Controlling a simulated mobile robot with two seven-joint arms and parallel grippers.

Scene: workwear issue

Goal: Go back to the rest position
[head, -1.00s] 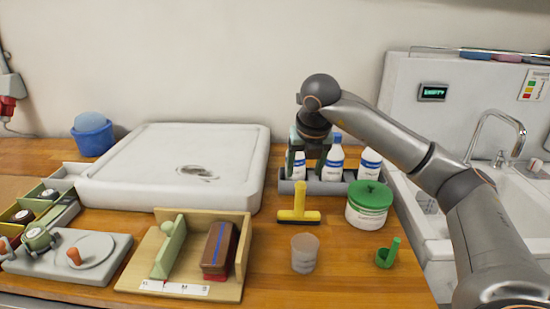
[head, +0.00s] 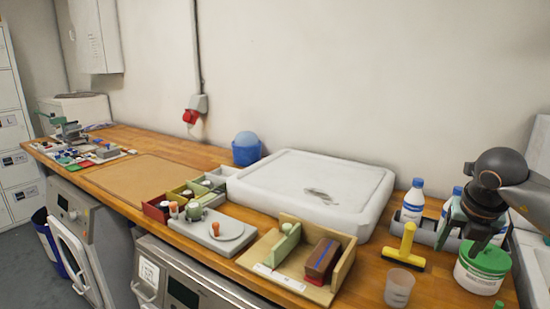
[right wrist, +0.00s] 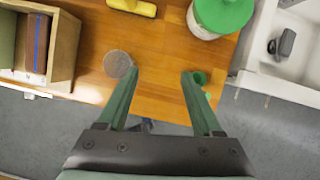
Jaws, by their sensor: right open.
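My right gripper (head: 464,230) is at the right edge of the head view, in front of the bottle rack and beside the green-lidded tub (head: 482,266). In the right wrist view the gripper (right wrist: 160,74) is open and empty. Bare wood and the counter's front edge show between its fingers. A clear cup (right wrist: 117,64) shows by the left fingertip and a small green cup (right wrist: 198,77) by the right one, both below. My left gripper is not in view.
White bottles (head: 413,200) stand in a grey rack, partly hidden by my arm. A yellow squeegee (head: 408,240), a wooden box (head: 335,283) and a white tray (head: 250,190) are on the counter. A sink (right wrist: 290,45) is at the right. A brown mat (head: 140,180) is bare.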

